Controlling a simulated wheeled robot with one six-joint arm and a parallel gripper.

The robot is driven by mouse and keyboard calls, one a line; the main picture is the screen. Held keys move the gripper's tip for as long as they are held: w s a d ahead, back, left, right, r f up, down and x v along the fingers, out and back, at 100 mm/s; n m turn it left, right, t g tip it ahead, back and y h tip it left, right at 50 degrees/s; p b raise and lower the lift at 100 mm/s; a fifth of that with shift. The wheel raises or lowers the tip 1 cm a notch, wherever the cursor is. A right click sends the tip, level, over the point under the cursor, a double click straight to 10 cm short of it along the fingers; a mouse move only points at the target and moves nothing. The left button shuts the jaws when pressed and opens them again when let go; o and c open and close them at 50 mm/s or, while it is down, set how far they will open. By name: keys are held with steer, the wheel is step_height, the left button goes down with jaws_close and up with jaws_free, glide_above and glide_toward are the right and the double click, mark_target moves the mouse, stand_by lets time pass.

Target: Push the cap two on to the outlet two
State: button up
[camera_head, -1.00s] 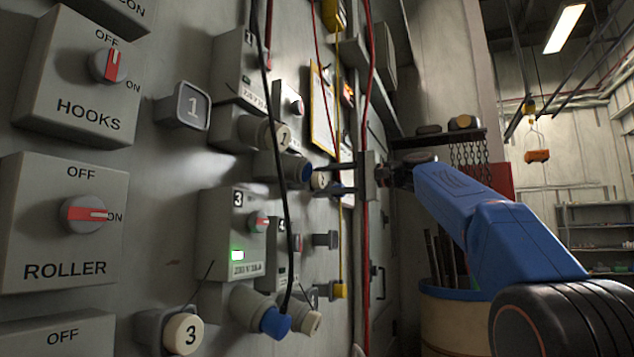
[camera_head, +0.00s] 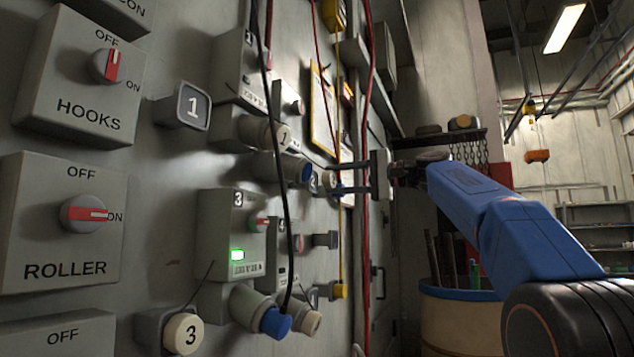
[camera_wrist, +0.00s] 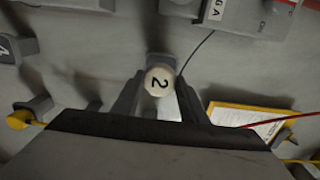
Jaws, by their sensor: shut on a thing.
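Cap two is a small pale round cap marked 2 (camera_wrist: 160,80). In the wrist view it sits between the two fingers of my gripper (camera_wrist: 157,100), which are shut on it. In the head view my gripper (camera_head: 347,177) reaches left to the wall, and the cap (camera_head: 328,180) shows at its fingertips. A grey holder marked 2 (camera_head: 313,182) is just left of the cap, with a small gap apparent.
Cap one (camera_head: 277,135) is on an outlet at upper left. Cap three (camera_head: 184,334) is on its holder. A blue plug (camera_head: 275,322) is in the lower outlet. Black, red (camera_head: 367,240) and yellow cables hang near my gripper. A barrel (camera_head: 459,315) stands below my arm.

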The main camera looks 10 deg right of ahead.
steer(key=shift+v, duration=1.05)
steer(key=shift+s+d, duration=0.1)
